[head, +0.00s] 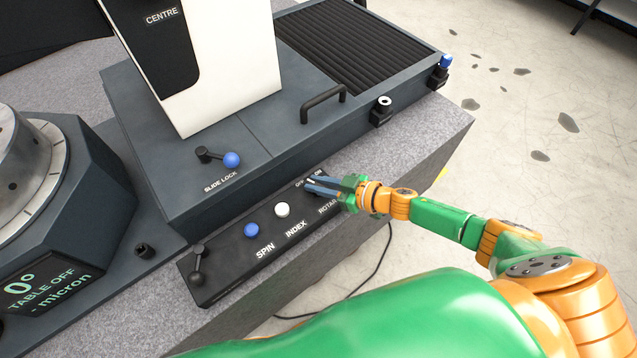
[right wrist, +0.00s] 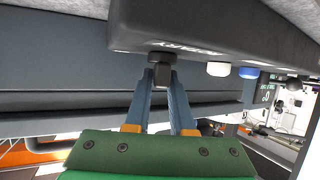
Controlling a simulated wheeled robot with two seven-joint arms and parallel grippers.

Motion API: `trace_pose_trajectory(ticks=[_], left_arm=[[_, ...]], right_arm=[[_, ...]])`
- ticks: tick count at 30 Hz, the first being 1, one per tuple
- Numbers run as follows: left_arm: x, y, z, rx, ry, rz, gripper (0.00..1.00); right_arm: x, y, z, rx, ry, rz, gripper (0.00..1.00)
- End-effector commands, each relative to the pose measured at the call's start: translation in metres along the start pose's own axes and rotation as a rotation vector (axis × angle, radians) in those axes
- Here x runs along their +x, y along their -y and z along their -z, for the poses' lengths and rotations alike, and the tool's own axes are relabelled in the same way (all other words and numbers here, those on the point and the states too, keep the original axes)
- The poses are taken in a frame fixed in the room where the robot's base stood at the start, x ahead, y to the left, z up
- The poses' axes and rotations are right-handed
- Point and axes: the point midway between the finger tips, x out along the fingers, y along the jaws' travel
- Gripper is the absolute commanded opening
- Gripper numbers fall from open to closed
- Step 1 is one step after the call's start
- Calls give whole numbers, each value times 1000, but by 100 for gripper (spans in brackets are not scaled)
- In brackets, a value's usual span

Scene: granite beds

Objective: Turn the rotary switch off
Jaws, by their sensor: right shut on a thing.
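The rotary switch is a small black knob (right wrist: 162,72) at the right end of the dark control panel (head: 222,282), by the lettering that reads ROTA in the head view. My right gripper (head: 308,186) is at the switch and covers most of it there. In the right wrist view, its two blue-grey fingers (right wrist: 160,76) are on either side of the knob's grip, shut on it. The OFF and ON marks are partly hidden by the gripper, and I cannot tell which one the knob points to. My left gripper is not in view.
A white button (head: 282,209), a blue button (head: 251,230) and a black lever (head: 197,264) are on the same panel. A blue-knobbed slide lock lever (head: 231,159) and a black handle (head: 323,103) are on the machine behind. A cable (head: 375,270) hangs below the stone bed.

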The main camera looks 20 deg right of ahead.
Motion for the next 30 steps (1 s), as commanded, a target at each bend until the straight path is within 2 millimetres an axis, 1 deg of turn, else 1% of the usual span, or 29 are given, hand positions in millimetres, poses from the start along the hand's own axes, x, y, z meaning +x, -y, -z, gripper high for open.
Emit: trace_pose_trajectory(ticks=[6,7,10,18,20,23,27,30], left_arm=[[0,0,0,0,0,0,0],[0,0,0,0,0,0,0],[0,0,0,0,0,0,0],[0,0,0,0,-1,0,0],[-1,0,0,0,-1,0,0],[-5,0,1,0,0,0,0],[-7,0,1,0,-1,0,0],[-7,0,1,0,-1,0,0]], right_arm=[[0,0,1,-2,-2,2,0],[0,0,1,-2,-2,2,24],[0,1,1,-2,-2,1,52],[0,1,0,-1,0,1,52],[-4,0,0,-1,1,1,52],[-22,0,0,-1,3,1,52],[-52,0,0,0,4,2,52],[-65,1,0,0,2,3,52]])
